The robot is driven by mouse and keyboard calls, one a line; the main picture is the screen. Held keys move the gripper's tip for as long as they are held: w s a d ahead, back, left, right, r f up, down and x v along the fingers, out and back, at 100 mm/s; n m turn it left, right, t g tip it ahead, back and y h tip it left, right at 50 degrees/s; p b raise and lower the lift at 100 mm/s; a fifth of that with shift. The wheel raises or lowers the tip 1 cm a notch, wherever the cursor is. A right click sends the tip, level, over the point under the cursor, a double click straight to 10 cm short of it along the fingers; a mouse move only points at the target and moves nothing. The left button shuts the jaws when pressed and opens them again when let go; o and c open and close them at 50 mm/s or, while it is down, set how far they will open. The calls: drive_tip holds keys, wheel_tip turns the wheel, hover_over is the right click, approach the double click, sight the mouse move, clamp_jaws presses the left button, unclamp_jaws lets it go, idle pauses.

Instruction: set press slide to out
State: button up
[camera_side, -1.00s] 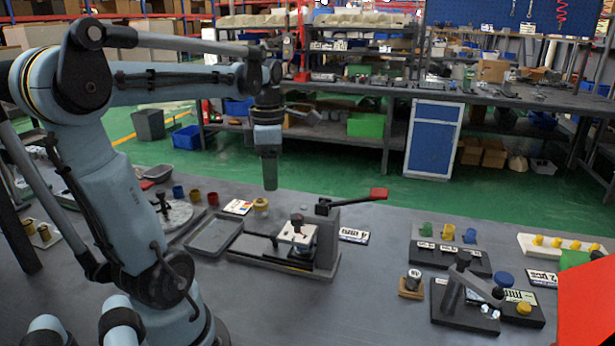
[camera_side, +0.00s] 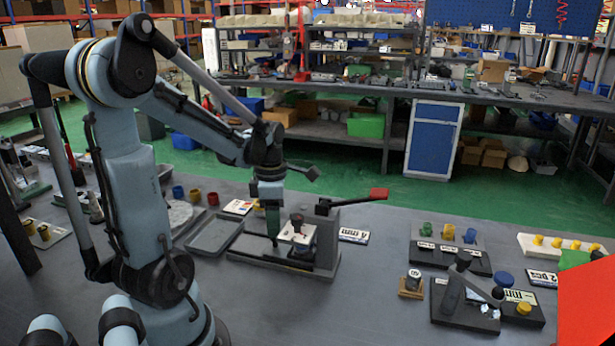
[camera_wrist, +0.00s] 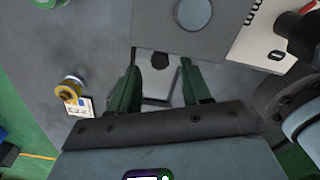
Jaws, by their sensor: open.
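The press (camera_side: 326,240) is a grey fixture with a lever ending in a red grip (camera_side: 378,194). A white block (camera_side: 297,232) with a dark knob sits at its middle. My gripper (camera_side: 274,241) points down just left of that block, low over the press base. In the wrist view my gripper (camera_wrist: 160,70) is open, its two green fingers apart. A dark round shape (camera_wrist: 160,60) on a pale plate shows between them; I cannot tell whether it is the slide's handle. The fingers hide the slide's left part in the side view, and contact is unclear.
A shallow grey tray (camera_side: 213,235) lies left of the press. Small red and blue cups (camera_side: 195,194) stand behind it. A label card (camera_side: 354,236) lies right of the press. A small weight-like piece (camera_side: 412,284) and another lever fixture (camera_side: 466,300) stand further right.

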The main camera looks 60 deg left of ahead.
drive_tip(key=shift+f, duration=1.25)
drive_tip(key=shift+c, duration=0.3)
clamp_jaws()
